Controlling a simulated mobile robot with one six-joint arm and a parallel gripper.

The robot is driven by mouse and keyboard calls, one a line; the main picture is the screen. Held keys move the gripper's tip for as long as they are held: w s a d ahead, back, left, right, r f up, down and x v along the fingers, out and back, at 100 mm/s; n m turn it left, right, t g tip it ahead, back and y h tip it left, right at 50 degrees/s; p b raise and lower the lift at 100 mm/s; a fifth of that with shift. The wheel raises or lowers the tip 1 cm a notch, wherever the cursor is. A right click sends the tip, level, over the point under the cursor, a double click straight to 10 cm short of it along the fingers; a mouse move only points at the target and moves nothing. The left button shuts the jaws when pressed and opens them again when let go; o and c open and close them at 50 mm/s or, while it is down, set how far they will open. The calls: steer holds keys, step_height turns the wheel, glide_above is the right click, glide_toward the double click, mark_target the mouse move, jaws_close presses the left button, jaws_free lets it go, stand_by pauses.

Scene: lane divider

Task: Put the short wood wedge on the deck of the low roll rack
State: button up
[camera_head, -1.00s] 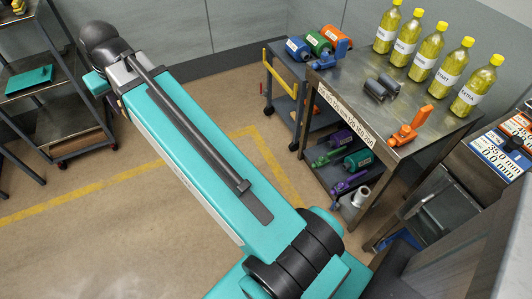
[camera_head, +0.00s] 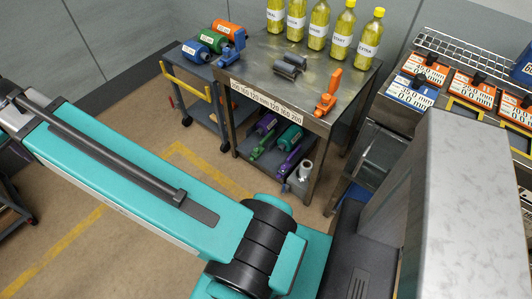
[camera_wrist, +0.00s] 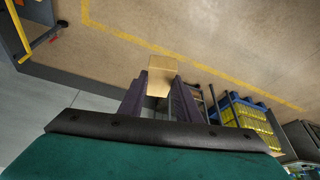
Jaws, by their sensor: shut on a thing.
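My gripper (camera_wrist: 160,98) is shut on a pale wood wedge (camera_wrist: 161,66), which sticks out beyond the fingertips in the wrist view and is held above the brown floor. In the head view my arm reaches out to the left, and the gripper and wedge are out of that picture. A low wheeled cart (camera_head: 187,72) with a yellow handle carries blue, green and orange rolls on its top, left of the steel table. I cannot tell for sure whether it is the low roll rack.
The steel table (camera_head: 262,68) holds several yellow bottles (camera_head: 319,24), grey rollers (camera_head: 290,66) and an orange tool (camera_head: 328,92). Its lower shelf holds purple and green things. The floor (camera_head: 130,165) with yellow lines is open.

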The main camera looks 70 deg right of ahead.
steer(key=w+d+f+m+h+b, duration=0.25)
steer(key=d+f+m+b, duration=0.35)
steer(key=d+f+b, duration=1.1)
steer(key=s+d+f+m+g+h+b, duration=0.1)
steer(key=s+d+f+m+b, duration=0.15)
steer(key=d+f, duration=1)
steer(key=s+d+f+m+g+b, duration=0.1)
steer(key=s+d+f+m+b, duration=0.15)
steer(key=d+f, duration=1)
steer(key=s+d+f+m+g+b, duration=0.1)
steer(key=s+d+f+m+b, duration=0.4)
steer(key=s+d+f+b, duration=0.5)
steer(key=s+d+f+m+g+b, duration=0.2)
steer(key=s+d+f+m+b, duration=0.3)
steer(key=s+d+f+b, duration=0.6)
steer(key=s+d+f, duration=0.6)
steer(key=d+f, duration=0.1)
steer(key=f, duration=0.2)
steer(key=s+d+f+h, duration=0.1)
steer(key=s+d+f, duration=0.5)
steer(key=f, duration=0.4)
steer(key=shift+s+d+g, duration=0.2)
steer(key=shift+d+g, duration=0.1)
steer(key=shift+d, duration=0.45)
steer(key=shift+f+b, duration=2.2)
steer(key=shift+f, duration=1.15)
